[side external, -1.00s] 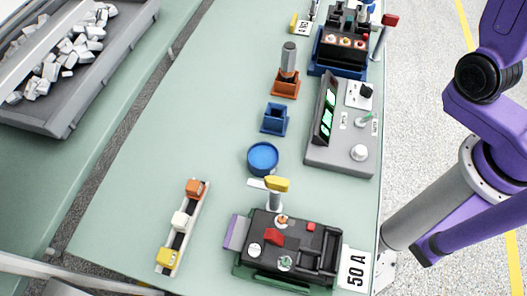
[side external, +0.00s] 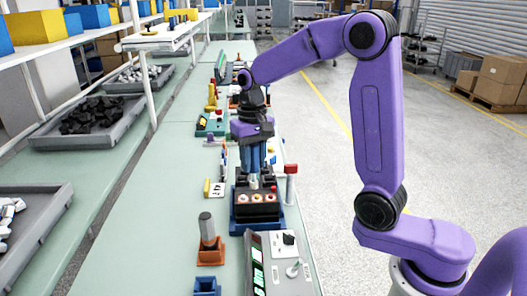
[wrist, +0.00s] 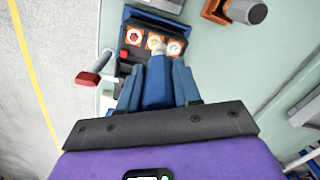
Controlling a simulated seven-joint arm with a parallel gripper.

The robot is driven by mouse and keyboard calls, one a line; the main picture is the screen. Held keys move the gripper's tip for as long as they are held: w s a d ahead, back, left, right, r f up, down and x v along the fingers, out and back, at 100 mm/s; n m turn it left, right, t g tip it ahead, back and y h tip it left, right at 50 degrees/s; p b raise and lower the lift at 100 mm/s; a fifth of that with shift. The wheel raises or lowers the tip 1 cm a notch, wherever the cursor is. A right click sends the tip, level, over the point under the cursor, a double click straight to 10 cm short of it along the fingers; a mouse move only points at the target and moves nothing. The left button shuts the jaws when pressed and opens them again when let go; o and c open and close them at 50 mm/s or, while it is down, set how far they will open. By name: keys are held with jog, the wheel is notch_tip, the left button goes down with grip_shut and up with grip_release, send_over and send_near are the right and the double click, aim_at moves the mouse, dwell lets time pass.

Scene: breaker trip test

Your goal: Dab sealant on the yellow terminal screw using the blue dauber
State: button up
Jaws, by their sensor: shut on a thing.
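My gripper (side external: 254,168) is above the dark breaker in the blue cradle (side external: 238,225). In the wrist view, my gripper (wrist: 158,90) is shut on the blue dauber (wrist: 158,78), whose pale tip (wrist: 157,45) points down at the row of terminal screws. The row has a red screw (wrist: 134,36) at the left and a yellow-looking one (wrist: 174,46) at the right. The tip partly covers the middle one (wrist: 152,41), whose colour is hard to tell. I cannot tell whether the tip touches anything. The blue holder (side external: 207,286) is partly cut off at the bottom edge.
An orange holder (side external: 211,257) with a grey-handled dauber (side external: 207,229) stands left of the breaker. A red-topped post (side external: 291,170) stands close on its right. A grey test unit (side external: 255,265) is in front, and a label card (side external: 216,189) lies left.

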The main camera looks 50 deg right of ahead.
jog(key=s+a+f+g+y, duration=0.15)
jog(key=s+a, duration=0.25)
jog(key=a, duration=0.6)
jog(key=s+a+f, duration=0.2)
jog(key=s+a, duration=0.3)
jog(key=a, duration=0.5)
jog(key=s+a+f+g+y, duration=0.1)
jog(key=s+a, duration=0.3)
jog(key=a, duration=0.6)
jog(key=shift+s+d+f, duration=0.1)
jog(key=shift+d+f, duration=0.05)
jog(key=shift+f, duration=2.9)
jog(key=shift+f, duration=0.75)
jog(key=shift+r, duration=0.1)
notch_tip(320, 180, up, 7)
